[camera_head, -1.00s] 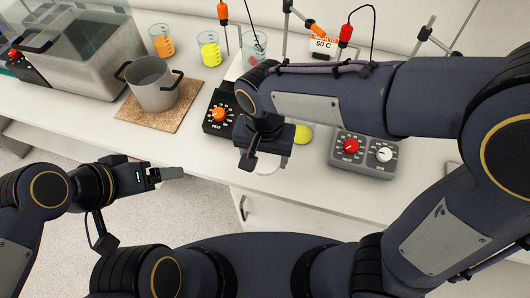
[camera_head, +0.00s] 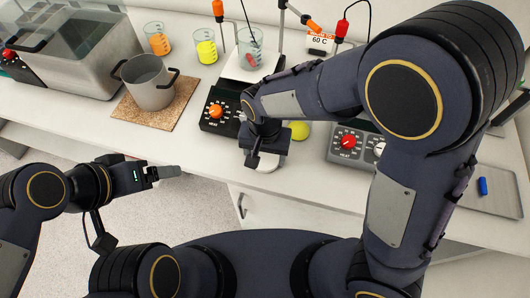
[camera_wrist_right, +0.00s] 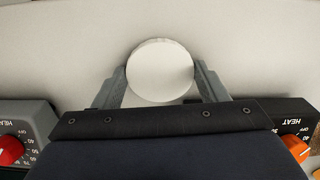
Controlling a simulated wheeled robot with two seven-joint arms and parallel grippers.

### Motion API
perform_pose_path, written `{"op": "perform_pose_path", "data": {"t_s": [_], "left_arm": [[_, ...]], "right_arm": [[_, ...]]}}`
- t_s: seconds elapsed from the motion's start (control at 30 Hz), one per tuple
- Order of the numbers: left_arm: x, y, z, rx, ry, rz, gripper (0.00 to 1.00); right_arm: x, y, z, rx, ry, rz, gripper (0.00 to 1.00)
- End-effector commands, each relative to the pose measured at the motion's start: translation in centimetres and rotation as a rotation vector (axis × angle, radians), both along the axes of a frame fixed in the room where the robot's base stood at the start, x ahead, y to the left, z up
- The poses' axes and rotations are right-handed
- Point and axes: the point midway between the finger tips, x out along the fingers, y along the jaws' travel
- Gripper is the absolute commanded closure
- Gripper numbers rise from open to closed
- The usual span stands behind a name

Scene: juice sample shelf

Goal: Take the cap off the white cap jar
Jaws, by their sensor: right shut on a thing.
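The round white cap (camera_wrist_right: 160,70) shows from above between the two fingers of my right gripper (camera_wrist_right: 163,82) in the right wrist view, with a finger against each side. In the head view my right gripper (camera_head: 266,158) is at the front of the bench, and part of the white jar (camera_head: 268,167) shows beneath it. The wrist hides most of the jar, and I cannot tell whether the cap is apart from it. My left gripper (camera_head: 166,173) hangs in front of the bench, away from the jar; its finger gap is not clear.
A yellow round object (camera_head: 299,130) is just right of my right wrist. Two heater boxes (camera_head: 218,112) (camera_head: 346,146) flank the gripper. A pot (camera_head: 149,85) on a cork mat stands left. A tray (camera_head: 490,195) with a blue item lies right.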

Motion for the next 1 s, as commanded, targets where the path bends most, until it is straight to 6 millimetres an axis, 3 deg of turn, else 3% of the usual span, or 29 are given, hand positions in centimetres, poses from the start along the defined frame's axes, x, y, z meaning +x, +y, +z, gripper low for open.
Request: {"op": "perform_pose_path", "data": {"t_s": [0.03,0.07,0.23,0.47,0.63,1.0], "left_arm": [[0.0,0.0,-0.3,0.0,0.0,0.0,0.18],[0.0,0.0,-0.2,0.0,0.0,0.0,0.18],[0.0,0.0,-0.1,0.0,0.0,0.0,0.18],[0.0,0.0,-0.1,0.0,0.0,0.0,0.18],[0.0,0.0,0.1,0.0,0.0,0.0,0.18],[0.0,0.0,0.4,0.0,0.0,0.0,0.18]], "right_arm": [[0.0,0.0,-0.3,-0.001,0.0,0.0,0.61],[0.0,0.0,-0.3,0.0,0.0,0.0,0.33],[0.0,0.0,-0.2,-0.001,0.0,0.0,0.12],[0.0,0.0,-0.2,-0.001,0.0,0.0,0.12],[0.0,0.1,0.9,0.002,-0.001,0.0,0.12],[0.1,0.1,8.5,0.004,-0.004,0.002,0.12]]}}
